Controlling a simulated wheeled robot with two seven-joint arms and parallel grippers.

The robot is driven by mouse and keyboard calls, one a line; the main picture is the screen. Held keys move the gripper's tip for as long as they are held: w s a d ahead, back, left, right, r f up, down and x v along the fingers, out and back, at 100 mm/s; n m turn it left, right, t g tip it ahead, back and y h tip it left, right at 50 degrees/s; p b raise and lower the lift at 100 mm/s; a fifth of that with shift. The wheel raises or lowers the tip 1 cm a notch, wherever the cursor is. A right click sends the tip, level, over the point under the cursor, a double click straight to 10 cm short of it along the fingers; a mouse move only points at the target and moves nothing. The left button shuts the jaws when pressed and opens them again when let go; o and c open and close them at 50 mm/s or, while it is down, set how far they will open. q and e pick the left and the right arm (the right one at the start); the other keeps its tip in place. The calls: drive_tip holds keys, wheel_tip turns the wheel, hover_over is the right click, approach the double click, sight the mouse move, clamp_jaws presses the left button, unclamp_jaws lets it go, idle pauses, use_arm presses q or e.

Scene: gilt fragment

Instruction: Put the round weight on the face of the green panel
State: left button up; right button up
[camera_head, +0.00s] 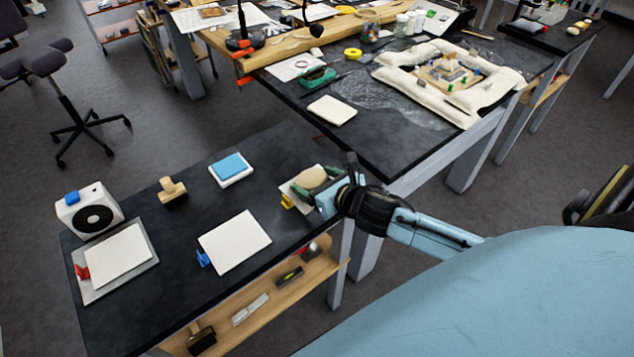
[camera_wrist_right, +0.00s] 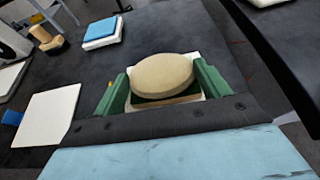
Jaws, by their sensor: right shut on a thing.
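The round weight (camera_head: 311,177) is a beige, rounded disc at the right end of the near dark table. In the right wrist view, the round weight (camera_wrist_right: 162,74) sits between the two green fingers of my right gripper (camera_wrist_right: 165,88), which is shut on it. In the head view my right gripper (camera_head: 317,184) hides part of it. A pale panel (camera_head: 290,188) with a yellow clip lies below; I cannot tell whether the weight touches it. A dark green patch shows under the weight in the wrist view. I cannot make out a plainly green-faced panel. My left gripper is out of view.
White panels with a blue clip (camera_head: 234,243) and a red clip (camera_head: 117,252) lie on the near table (camera_head: 180,290). A cluttered table (camera_head: 390,145) lies beyond.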

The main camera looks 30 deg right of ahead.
drive_tip(key=o, duration=1.2)
drive_tip(key=shift+r, duration=0.15)
drive_tip(key=p+v, duration=0.1)
drive_tip(key=v, duration=1.1)
